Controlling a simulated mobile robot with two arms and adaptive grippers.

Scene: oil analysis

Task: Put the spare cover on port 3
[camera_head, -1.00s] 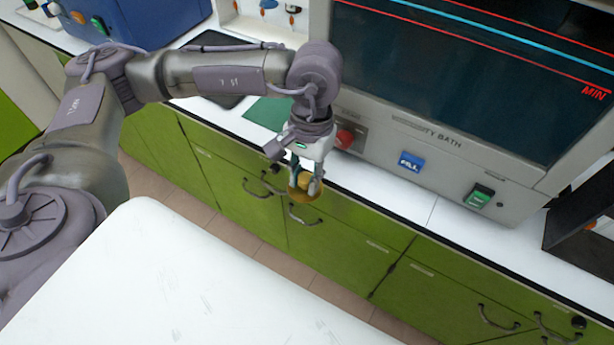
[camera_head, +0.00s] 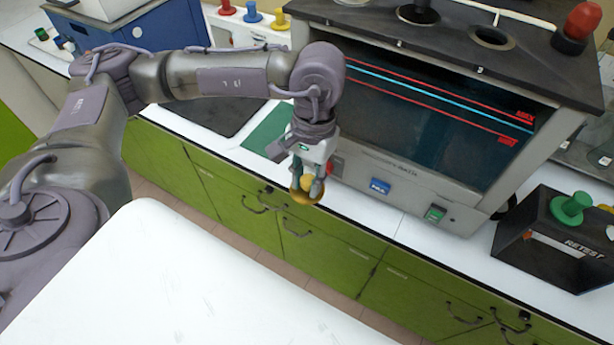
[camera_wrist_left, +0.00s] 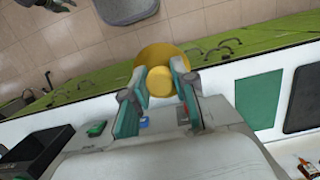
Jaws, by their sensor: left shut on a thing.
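My left gripper (camera_head: 308,180) is shut on a yellow cover (camera_head: 300,198) by its knob, with the wide disc facing down, in front of the bath over the bench's front edge. The wrist view shows the gripper's two fingers (camera_wrist_left: 158,95) on either side of the yellow knob (camera_wrist_left: 160,82). The grey bath (camera_head: 460,205) has a dark top (camera_head: 455,42) with a row of ports. One port (camera_head: 492,38) is open. A red cover (camera_head: 580,22) sits at the right end. Port numbers are unreadable.
A black RETEST box (camera_head: 540,255) with a green cover (camera_head: 572,205) stands right of the bath. Red, blue and yellow covers (camera_head: 252,14) stand at the back left. A green mat (camera_head: 265,132) lies on the bench. A dark-teal shape (camera_wrist_left: 55,6) at the wrist view's edge is unclear.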

